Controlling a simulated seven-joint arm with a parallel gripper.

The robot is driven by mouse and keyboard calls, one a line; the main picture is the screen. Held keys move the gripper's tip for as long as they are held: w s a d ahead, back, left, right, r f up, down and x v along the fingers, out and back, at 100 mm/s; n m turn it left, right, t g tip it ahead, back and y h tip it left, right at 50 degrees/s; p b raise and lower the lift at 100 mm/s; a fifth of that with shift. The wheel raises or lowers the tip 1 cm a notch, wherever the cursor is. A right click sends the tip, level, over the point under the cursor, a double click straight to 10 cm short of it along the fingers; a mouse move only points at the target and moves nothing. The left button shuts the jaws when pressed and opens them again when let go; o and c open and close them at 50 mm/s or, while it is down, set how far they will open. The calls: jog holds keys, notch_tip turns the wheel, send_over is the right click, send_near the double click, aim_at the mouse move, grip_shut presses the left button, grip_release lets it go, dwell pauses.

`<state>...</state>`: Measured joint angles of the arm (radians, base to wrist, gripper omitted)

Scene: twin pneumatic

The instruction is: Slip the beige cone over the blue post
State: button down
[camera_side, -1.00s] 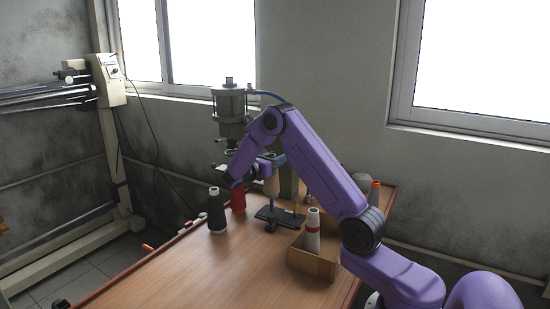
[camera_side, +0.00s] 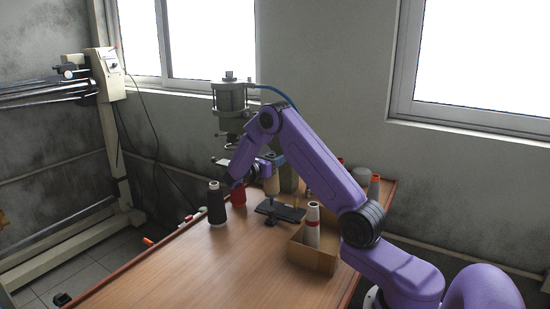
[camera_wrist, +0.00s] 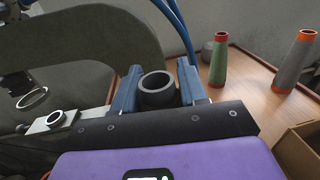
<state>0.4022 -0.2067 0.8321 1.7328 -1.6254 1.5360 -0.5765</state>
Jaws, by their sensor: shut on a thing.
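My gripper (camera_side: 272,168) is shut on the beige cone (camera_side: 271,184) and holds it upright above the dark stand (camera_side: 287,212). In the wrist view the cone's open top (camera_wrist: 157,84) shows as a dark ring between the two blue fingers of my gripper (camera_wrist: 158,96). The blue post (camera_side: 271,202) shows as a short stretch directly under the cone, at the left part of the stand. The cone lines up with the post in the side view. I cannot tell whether the post's tip is inside the cone. The wrist view hides the post.
A black cone (camera_side: 216,204) and a red cone (camera_side: 238,194) stand left of the stand. A pneumatic press (camera_side: 230,100) rises behind. The front of the table (camera_side: 200,270) is clear.

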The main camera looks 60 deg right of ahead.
jog(key=shift+f, duration=2)
jog(key=c, duration=0.5)
grip_release()
jog(key=shift+a, duration=0.15)
jog(key=a, duration=0.5)
jog(key=w+a, duration=0.1)
jog(key=a, duration=0.5)
jog(key=w+a, duration=0.1)
jog(key=a, duration=0.5)
jog(key=shift+w, duration=0.1)
